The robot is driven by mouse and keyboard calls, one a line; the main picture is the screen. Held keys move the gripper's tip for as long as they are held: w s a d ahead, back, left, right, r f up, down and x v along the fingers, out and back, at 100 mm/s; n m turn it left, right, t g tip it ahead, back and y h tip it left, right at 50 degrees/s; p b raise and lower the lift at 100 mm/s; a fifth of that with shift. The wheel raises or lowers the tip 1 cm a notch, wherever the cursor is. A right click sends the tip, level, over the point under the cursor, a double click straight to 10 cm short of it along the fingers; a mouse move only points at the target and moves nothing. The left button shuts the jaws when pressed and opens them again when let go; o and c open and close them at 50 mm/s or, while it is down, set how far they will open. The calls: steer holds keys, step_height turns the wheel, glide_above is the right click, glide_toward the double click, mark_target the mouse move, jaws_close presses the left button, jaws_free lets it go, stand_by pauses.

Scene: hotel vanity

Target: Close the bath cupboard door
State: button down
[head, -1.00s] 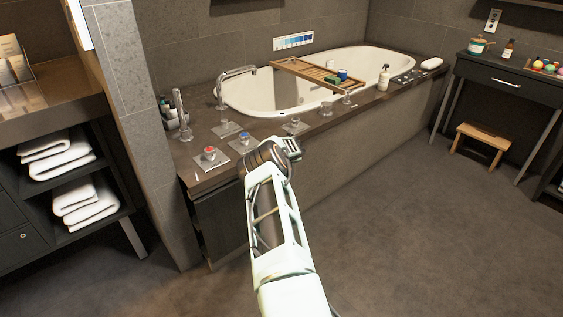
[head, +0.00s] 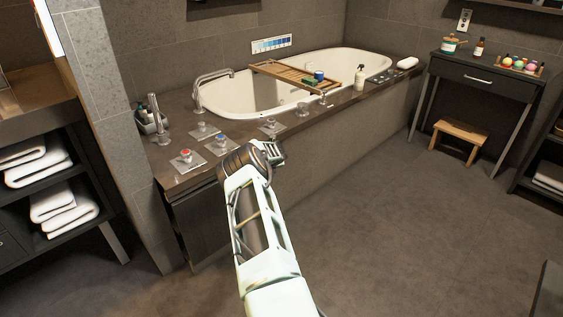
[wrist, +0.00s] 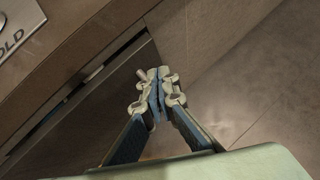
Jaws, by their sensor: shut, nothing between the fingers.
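The bath cupboard door (head: 200,222) is a dark panel at the near end of the tiled bath surround, below the tap deck. In the wrist view the dark door (wrist: 85,118) fills the lower left. A narrow dark gap with a lighter strip runs along its top edge, so it looks slightly ajar; how far is hard to tell. My gripper (wrist: 158,90) is shut and empty, near the door's right end and the surround's corner. I cannot tell whether it touches the door. In the head view my gripper (head: 275,153) is beside the deck edge, its fingertips mostly hidden.
The brown deck (head: 185,172) overhangs the door and carries taps and a red-marked knob (head: 186,154). A tiled pillar (head: 125,165) and towel shelves (head: 45,190) stand at left. Open floor (head: 400,230) lies to the right, with a wooden stool (head: 460,132) further back.

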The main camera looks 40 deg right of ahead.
steer(key=s+r+p, duration=0.1)
steer(key=s+r, duration=0.5)
steer(key=r, duration=0.1)
steer(key=shift+s+p, duration=0.35)
steer(key=shift+p, duration=0.05)
